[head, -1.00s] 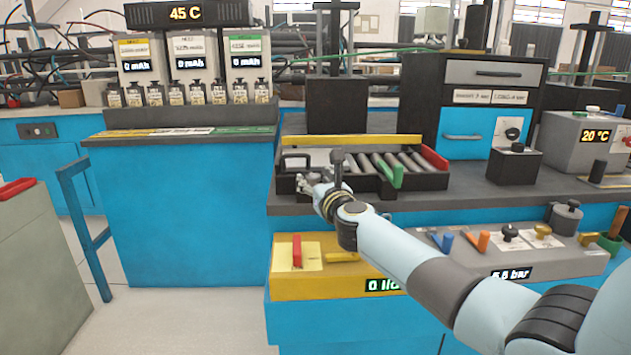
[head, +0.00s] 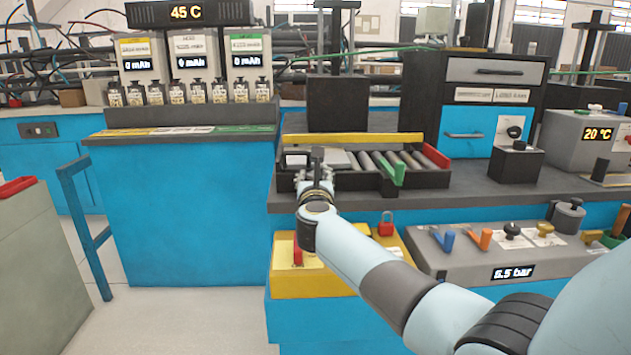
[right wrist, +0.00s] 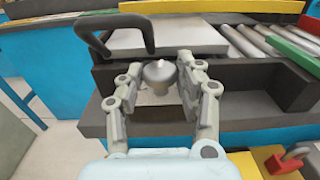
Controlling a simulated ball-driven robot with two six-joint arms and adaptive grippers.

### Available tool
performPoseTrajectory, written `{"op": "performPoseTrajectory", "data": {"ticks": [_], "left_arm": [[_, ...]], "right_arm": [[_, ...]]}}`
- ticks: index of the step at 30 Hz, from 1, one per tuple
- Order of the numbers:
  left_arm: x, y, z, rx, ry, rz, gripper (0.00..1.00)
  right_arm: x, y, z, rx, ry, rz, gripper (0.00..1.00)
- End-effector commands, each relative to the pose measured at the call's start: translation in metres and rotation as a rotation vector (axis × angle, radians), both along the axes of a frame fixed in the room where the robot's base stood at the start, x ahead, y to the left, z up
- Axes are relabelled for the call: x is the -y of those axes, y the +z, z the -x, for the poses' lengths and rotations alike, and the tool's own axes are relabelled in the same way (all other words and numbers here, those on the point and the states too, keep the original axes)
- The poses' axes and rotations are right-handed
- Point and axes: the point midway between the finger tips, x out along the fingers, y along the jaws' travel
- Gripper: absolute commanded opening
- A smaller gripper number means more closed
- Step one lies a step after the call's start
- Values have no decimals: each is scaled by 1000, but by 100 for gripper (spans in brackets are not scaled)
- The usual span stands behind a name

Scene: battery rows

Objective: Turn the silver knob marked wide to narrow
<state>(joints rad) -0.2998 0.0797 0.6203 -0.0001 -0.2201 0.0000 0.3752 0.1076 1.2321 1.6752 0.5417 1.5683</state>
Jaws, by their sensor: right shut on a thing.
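The silver knob (right wrist: 160,74) shows in the right wrist view, on the front of the dark roller tray (right wrist: 262,82). It is round with a small pointed tip. My right gripper (right wrist: 160,70) is shut on it, one finger on each side. In the head view my right gripper (head: 316,183) is at the tray's front left corner and hides the knob. The wide and narrow marks cannot be read; a pale patch shows below the knob. My left gripper is in neither view.
A black handle (right wrist: 115,38) rises close to the left of the fingers. Below the tray are a yellow panel (head: 290,287) with a red padlock (head: 386,224), and a grey panel (head: 470,266) with levers and knobs.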

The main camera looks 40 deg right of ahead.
Motion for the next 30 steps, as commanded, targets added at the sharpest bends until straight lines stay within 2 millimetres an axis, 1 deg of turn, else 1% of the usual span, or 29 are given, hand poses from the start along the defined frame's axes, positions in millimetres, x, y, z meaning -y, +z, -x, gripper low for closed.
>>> {"op": "performPoseTrajectory", "data": {"ticks": [1, 6, 12, 18, 21, 24, 30], "left_arm": [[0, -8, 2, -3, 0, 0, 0], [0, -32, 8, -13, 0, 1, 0], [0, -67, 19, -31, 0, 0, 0], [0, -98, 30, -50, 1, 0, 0], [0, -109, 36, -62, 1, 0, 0], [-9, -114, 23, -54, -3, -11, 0], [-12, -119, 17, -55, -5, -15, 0]], "right_arm": [[-3, -4, -2, 1, -44, -3, 3], [-5, -8, -4, 0, -202, -3, 3], [-7, -11, -6, -2, -372, -2, 3], [-8, -10, -8, -3, -505, 1, 3], [-8, -9, -9, -3, -554, 0, 3], [-8, -7, -9, -4, -591, 0, 3], [-8, -4, -9, -4, -630, 0, 3]]}}
